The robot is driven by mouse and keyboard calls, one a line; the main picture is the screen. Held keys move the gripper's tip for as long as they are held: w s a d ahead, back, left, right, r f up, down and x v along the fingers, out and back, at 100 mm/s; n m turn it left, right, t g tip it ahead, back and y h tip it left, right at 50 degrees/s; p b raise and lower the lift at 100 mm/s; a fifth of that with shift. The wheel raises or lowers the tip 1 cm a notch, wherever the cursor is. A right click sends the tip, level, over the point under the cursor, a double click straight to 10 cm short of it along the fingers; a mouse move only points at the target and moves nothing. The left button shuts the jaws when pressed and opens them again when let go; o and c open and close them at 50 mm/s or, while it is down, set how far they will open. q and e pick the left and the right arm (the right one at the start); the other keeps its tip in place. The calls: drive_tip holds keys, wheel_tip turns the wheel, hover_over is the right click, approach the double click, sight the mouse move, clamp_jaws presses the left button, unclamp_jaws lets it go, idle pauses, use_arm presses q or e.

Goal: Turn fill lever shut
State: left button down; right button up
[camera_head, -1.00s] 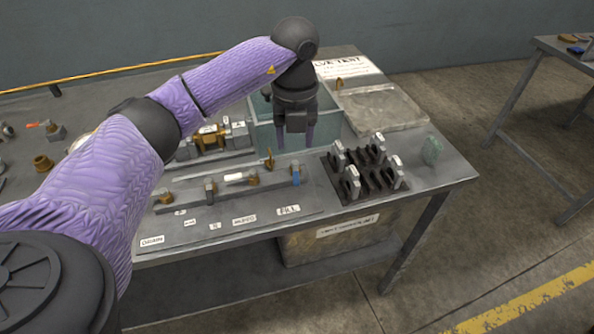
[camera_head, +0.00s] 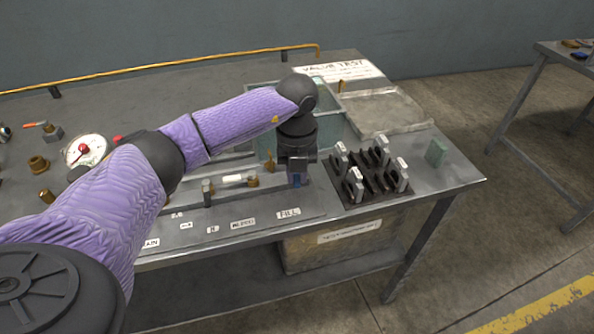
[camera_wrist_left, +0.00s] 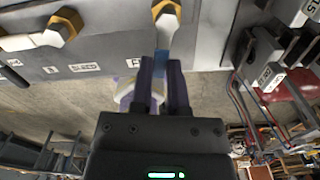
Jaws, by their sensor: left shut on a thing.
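My left gripper (camera_head: 297,181) is over the right end of the valve rail, just behind the FILL label (camera_head: 289,212). In the left wrist view, its two purple fingers (camera_wrist_left: 160,68) are shut on the blue handle of the fill lever (camera_wrist_left: 163,48). The lever hangs from a brass fitting (camera_wrist_left: 168,10) and lies lengthwise between the fingers. In the head view the gripper mostly hides the lever. My right gripper is in neither view.
A black rack with several grey-topped clips (camera_head: 372,182) stands close to the right of the gripper. A glass-walled tank (camera_head: 262,97) is behind. A white bleed lever (camera_head: 233,178) is to the left. A green block (camera_head: 437,151) lies near the right edge.

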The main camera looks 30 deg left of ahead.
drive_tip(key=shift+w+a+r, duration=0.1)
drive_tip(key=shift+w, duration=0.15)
use_arm(q)
drive_tip(key=m, duration=0.2)
drive_tip(key=a+m+p, duration=0.1)
drive_tip(key=shift+s, duration=0.25)
drive_tip(key=m, duration=0.1)
drive_tip(key=a+m, duration=0.1)
drive_tip(key=m, duration=0.2)
drive_tip(key=shift+s+a+m, duration=0.15)
drive_tip(key=shift+a+m, duration=0.1)
drive_tip(key=shift+m, duration=0.05)
drive_tip(key=m, duration=0.1)
drive_tip(key=a+m, duration=0.1)
drive_tip(key=shift+m, duration=0.3)
drive_tip(key=m, duration=0.1)
drive_tip(key=a+m, duration=0.1)
drive_tip(key=m, duration=0.1)
drive_tip(key=shift+w, duration=0.3)
drive_tip(key=shift+w+a+m, duration=0.15)
drive_tip(key=shift+m, duration=0.65)
drive_tip(key=shift+m+b, duration=0.3)
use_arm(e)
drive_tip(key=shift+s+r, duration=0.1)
use_arm(q)
drive_tip(key=shift+a, duration=0.1)
